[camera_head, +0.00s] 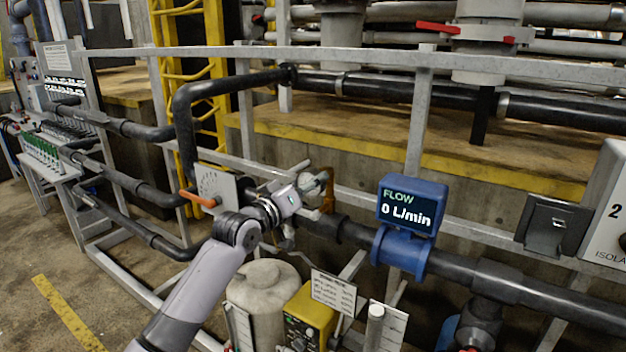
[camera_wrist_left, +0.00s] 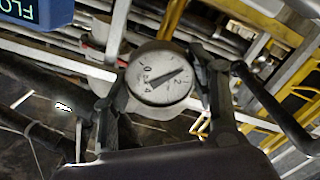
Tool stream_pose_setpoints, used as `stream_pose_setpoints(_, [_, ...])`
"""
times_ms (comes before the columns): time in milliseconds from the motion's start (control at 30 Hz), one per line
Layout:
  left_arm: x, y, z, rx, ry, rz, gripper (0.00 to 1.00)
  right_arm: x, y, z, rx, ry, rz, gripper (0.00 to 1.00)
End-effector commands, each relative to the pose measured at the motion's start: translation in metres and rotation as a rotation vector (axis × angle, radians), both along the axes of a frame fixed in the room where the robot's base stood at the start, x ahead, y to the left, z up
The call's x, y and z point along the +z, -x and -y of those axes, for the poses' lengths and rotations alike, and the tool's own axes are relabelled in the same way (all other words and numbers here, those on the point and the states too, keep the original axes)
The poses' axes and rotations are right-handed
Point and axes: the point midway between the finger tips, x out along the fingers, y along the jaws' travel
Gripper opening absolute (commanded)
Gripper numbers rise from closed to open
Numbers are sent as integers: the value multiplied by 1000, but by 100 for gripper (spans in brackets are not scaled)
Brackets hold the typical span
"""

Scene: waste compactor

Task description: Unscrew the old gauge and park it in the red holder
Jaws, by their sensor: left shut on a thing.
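The old gauge (camera_head: 312,184) is a round gauge with a pale face, just above the black pipe in the head view. In the left wrist view its white dial (camera_wrist_left: 160,77) faces the camera, with numbers and a dark needle. My left gripper (camera_head: 303,193) reaches it from the left and is shut on it. In the wrist view the fingers stand on either side of the dial. The gauge's lower fitting is hidden, so I cannot tell whether it is still threaded. An orange-brown part (camera_head: 328,190) shows right behind the gauge. I cannot identify the red holder for certain. My right gripper is out of view.
A blue flow meter (camera_head: 405,208) reading 0 L/min sits on the pipe (camera_head: 345,230) to the right. An orange lever (camera_head: 197,199) stands by a plate left of my wrist. A beige tank (camera_head: 265,285) and yellow box (camera_head: 312,318) are below. A grey railing (camera_head: 350,54) runs behind.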

Motion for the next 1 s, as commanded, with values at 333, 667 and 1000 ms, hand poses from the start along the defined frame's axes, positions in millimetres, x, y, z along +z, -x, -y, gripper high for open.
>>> stream_pose_setpoints(333, [4,0,0,0,235,-171,20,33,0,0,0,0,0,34])
stream_pose_setpoints(667, [0,0,0,0,307,-223,20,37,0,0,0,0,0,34])
stream_pose_setpoints(1000, [4,0,0,0,392,-287,20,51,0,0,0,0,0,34])
